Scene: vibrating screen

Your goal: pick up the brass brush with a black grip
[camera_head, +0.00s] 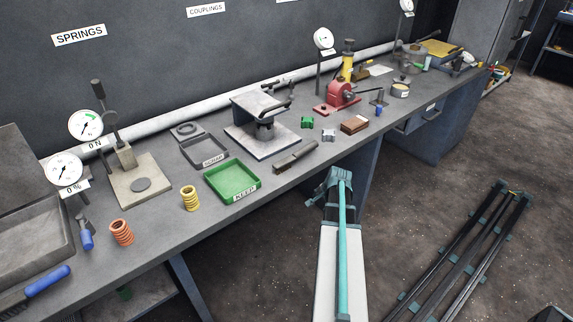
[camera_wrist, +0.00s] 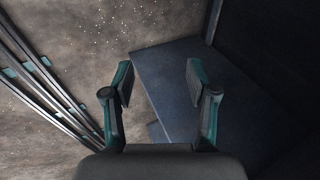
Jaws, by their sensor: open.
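I cannot pick out the brass brush with certainty. A dark elongated block (camera_head: 295,158) lies near the bench's front edge, right of the green tray, and a brown block with a pale front (camera_head: 354,124) lies further right. Either could be a brush, but both are too small to tell. My gripper (camera_wrist: 160,84) is open and empty in the wrist view, its two fingers wide apart above the floor and a blue-grey cabinet-like surface. No brush shows between the fingers. In the head view my arm is in front of the bench.
The long bench holds a green KEEP tray (camera_head: 233,181), a grey SCRAP tray (camera_head: 205,150), a yellow spring (camera_head: 190,197), an orange spring (camera_head: 121,232), a red device (camera_head: 341,96) and dial gauges (camera_head: 86,125). Dark rails (camera_head: 458,256) run along the floor. The floor between is clear.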

